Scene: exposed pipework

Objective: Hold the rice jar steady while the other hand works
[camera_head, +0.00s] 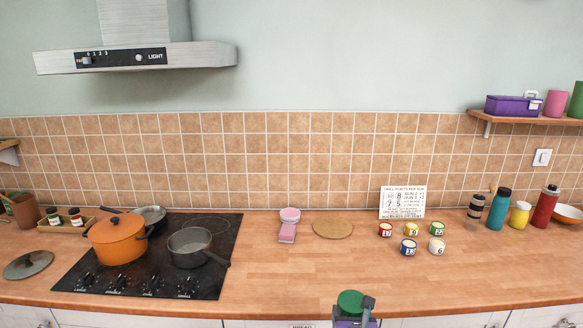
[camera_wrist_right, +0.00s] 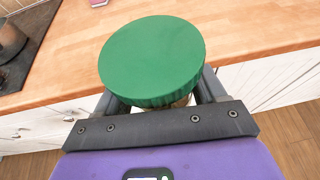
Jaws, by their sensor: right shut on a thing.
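A jar with a round green lid (camera_head: 350,302) shows at the bottom of the head view, in front of the counter's front edge. In the right wrist view the green lid (camera_wrist_right: 152,58) fills the upper middle, and only a sliver of the jar's body shows under it. My right gripper (camera_head: 357,314) is shut on the jar just below the lid, with one dark finger on each side. The lid hides most of the jar, so I cannot see any rice. My left gripper is in neither view.
The wooden counter (camera_head: 290,262) has free room in its front middle. A black hob (camera_head: 75,279) at left bears an orange pot (camera_head: 117,243) and a grey saucepan (camera_head: 188,252). Several small numbered tins (camera_head: 409,247) and bottles (camera_head: 498,212) stand at right.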

